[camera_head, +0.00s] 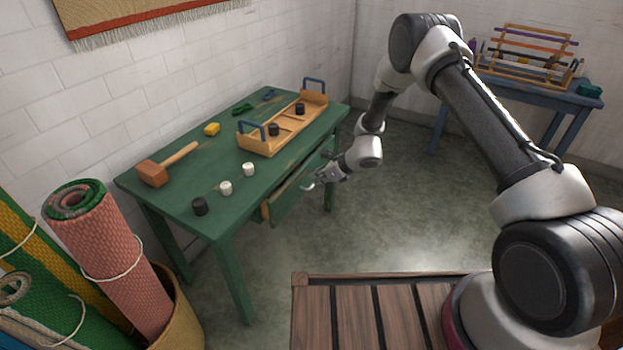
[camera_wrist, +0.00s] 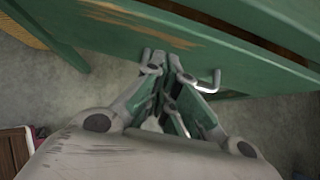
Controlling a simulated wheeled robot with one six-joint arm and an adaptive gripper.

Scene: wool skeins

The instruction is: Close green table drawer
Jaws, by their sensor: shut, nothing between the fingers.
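The green table (camera_head: 190,190) stands against the white brick wall. Its drawer (camera_head: 287,203) is partly pulled out under the front edge, with a pale wooden strip of the drawer showing. In the wrist view the green drawer front (camera_wrist: 110,38) crosses the top of the picture, with worn, scuffed paint. A metal handle (camera_wrist: 208,88) sticks out from it, partly hidden by my fingers. My gripper (camera_head: 312,185) is shut and empty at the drawer front; in the wrist view its fingertips (camera_wrist: 167,62) are close to the handle. I cannot tell whether they touch.
On the table are a wooden tray (camera_head: 262,146) with blue handles, a mallet (camera_head: 153,174), a yellow block (camera_head: 211,129), and black and white spools. Rolled rugs (camera_head: 105,250) stand in a basket at left. A blue table (camera_head: 553,96) stands at back right. The middle floor is clear.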

